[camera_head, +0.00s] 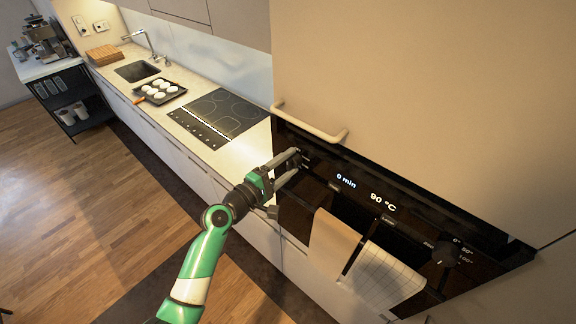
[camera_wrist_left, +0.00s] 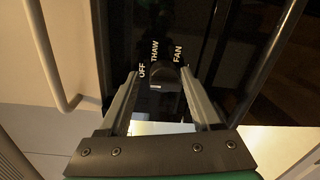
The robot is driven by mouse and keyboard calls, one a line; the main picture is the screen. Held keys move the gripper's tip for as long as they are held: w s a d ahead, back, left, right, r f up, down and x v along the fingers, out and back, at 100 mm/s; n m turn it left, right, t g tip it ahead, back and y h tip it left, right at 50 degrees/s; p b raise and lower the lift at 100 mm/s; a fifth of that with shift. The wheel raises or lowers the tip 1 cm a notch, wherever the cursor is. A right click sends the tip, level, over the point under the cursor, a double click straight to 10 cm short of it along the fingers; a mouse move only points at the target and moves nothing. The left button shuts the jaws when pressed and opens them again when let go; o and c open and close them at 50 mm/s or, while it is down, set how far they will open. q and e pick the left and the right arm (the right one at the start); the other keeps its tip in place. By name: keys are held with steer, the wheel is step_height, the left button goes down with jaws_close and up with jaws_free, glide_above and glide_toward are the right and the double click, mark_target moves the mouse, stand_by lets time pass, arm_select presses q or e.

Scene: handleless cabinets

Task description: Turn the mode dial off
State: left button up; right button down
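The mode dial (camera_wrist_left: 166,78) is a dark round knob on the black oven panel (camera_head: 420,212), with white OFF, THAW and FAN labels around it in the left wrist view. My left gripper (camera_wrist_left: 160,74) is open, with one finger on each side of the dial. I cannot tell whether the fingers touch it, and the setting it points to is unclear. In the head view my left gripper (camera_head: 293,163) is at the panel's left end, and it largely hides the mode dial there. My right gripper is not in view.
The temperature dial (camera_head: 445,254) is at the panel's right end. A bar handle (camera_head: 312,128) juts out above the panel. A brown towel (camera_head: 333,243) and a white checked towel (camera_head: 382,274) hang below. The cooktop (camera_head: 220,114) is to the left; the floor (camera_head: 80,220) is clear.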

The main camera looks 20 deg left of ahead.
arm_select(q)
steer(key=shift+o, duration=0.6)
steer(key=shift+f, duration=0.15)
steer(key=shift+s+a, duration=0.1)
steer(key=shift+s, duration=0.2)
steer(key=v, duration=1.1)
steer(key=shift+p, duration=0.4)
